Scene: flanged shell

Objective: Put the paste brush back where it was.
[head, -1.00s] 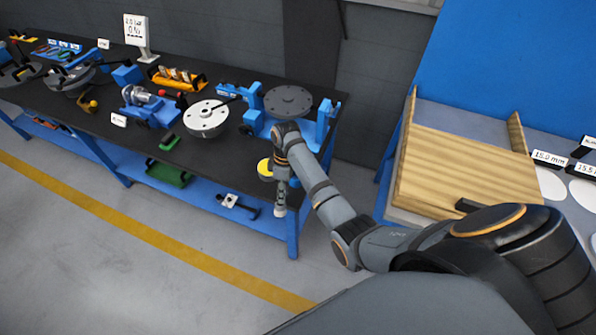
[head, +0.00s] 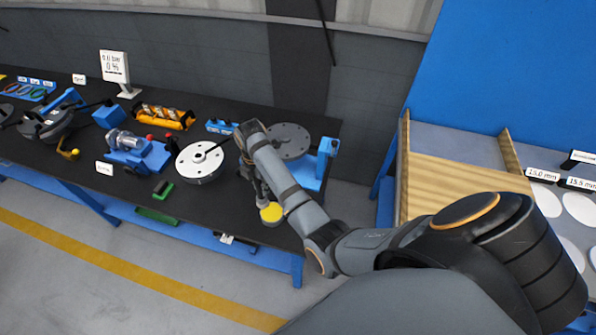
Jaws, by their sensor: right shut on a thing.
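My right arm reaches over the front right of the black bench. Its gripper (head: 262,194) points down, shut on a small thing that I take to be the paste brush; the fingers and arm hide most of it. The gripper is right beside a round pot with a yellow top (head: 271,213) near the bench's front edge. I cannot tell whether the held thing touches the pot. My left gripper is not in view.
A white flanged disc (head: 200,161) stands left of my right gripper. A grey disc (head: 288,141) on a blue stand (head: 326,160) is behind my arm. A green block (head: 163,189) lies near the front edge. A wooden tray (head: 460,185) is on the right-hand table.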

